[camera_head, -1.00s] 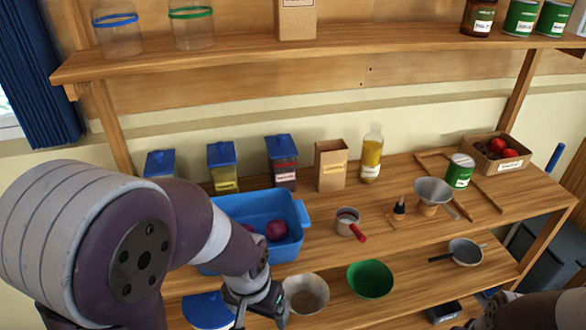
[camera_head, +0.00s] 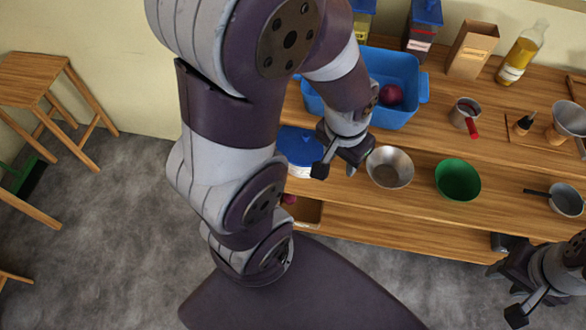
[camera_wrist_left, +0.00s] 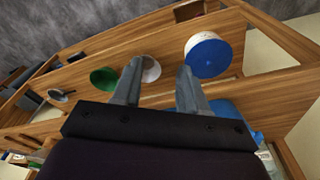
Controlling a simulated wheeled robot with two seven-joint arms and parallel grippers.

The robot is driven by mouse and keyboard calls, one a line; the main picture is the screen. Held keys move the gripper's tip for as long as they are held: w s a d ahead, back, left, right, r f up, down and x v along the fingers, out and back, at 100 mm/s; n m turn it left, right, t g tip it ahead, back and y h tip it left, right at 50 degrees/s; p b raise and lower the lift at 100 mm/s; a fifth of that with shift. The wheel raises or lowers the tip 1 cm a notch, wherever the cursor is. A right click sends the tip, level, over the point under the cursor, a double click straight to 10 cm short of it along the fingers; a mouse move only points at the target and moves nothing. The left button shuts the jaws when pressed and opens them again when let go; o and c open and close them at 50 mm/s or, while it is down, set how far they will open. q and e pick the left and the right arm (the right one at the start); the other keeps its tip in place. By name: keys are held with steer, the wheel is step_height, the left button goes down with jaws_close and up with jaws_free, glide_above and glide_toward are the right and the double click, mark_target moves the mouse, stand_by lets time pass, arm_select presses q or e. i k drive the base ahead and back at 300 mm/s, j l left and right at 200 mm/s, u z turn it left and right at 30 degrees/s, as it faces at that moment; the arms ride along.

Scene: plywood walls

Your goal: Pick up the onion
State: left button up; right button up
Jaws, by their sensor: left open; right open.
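A round purple-red thing that looks like the onion (camera_head: 391,94) lies in the blue tub (camera_head: 405,68) on the upper wooden worktop. My left arm hides part of the tub. My left gripper (camera_head: 336,170) is open and empty, in front of the tub, above the lower shelf near a blue-lidded pot. In the left wrist view its two fingers (camera_wrist_left: 160,68) are spread with nothing held, and a piece of the blue tub (camera_wrist_left: 226,106) shows beside them. My right gripper (camera_head: 515,295) is open and empty at the lower right, apart from the shelves.
The lower shelf holds the blue-lidded pot (camera_head: 300,148), a metal bowl (camera_head: 390,167) and a green bowl (camera_head: 458,180). A red-handled pan (camera_head: 465,115), a cardboard box (camera_head: 470,50) and a yellow bottle (camera_head: 520,55) stand right of the tub.

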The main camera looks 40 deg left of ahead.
mark_target(288, 199)
steer(key=j+u, duration=0.15)
steer(key=u, duration=1.3)
